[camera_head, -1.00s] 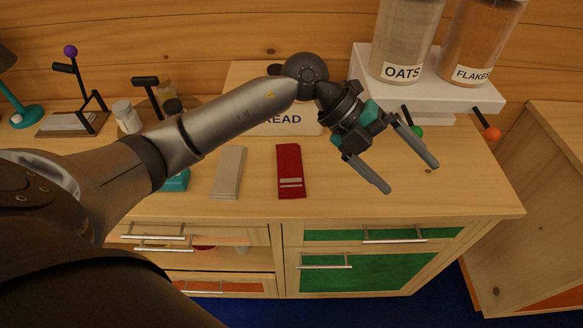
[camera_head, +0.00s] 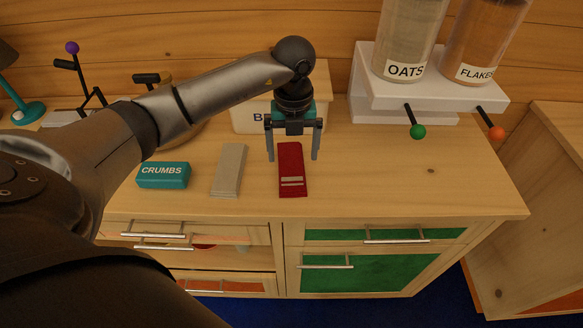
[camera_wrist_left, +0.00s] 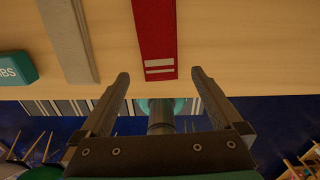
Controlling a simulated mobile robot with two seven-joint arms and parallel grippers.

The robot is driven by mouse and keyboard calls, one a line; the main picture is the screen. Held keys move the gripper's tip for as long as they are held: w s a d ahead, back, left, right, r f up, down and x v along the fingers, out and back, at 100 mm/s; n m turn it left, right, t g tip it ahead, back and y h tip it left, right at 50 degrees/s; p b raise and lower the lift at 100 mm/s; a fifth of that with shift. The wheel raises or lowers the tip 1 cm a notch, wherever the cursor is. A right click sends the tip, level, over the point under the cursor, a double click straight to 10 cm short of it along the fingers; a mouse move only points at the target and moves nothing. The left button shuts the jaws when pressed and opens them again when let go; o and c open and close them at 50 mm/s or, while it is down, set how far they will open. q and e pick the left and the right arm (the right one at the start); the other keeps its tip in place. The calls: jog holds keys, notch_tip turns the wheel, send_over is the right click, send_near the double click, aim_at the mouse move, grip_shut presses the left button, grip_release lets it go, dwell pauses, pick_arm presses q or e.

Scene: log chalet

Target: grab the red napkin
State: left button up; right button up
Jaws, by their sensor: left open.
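The red napkin (camera_head: 291,172) lies flat and folded on the wooden counter, with pale stripes near its front end. It also shows at the top of the left wrist view (camera_wrist_left: 155,35). My left gripper (camera_head: 293,158) is open and empty. In the head view its fingers appear on either side of the napkin's far part, seemingly above the counter; the exact height is hard to tell. In the left wrist view the fingertips (camera_wrist_left: 160,76) flank the striped end in the picture, without visible contact. My right gripper does not show.
A grey napkin (camera_head: 229,170) and a teal CRUMBS box (camera_head: 163,175) lie left of the red napkin. A bread box (camera_head: 246,118) stands behind my gripper. A white dispenser stand (camera_head: 372,104) with OATS and FLAKES jars is behind right. The counter's right front is clear.

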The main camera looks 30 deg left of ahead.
aim_at(292, 173)
pick_arm(q)
jog(key=f, duration=0.7)
jog(key=shift+w+a+f+b, duration=0.2)
jog(key=shift+w+a+b, duration=0.1)
jog(key=shift+b, duration=0.1)
jog(key=c, duration=1.2)
jog(key=shift+o, duration=0.2)
jog(key=shift+r, duration=0.15)
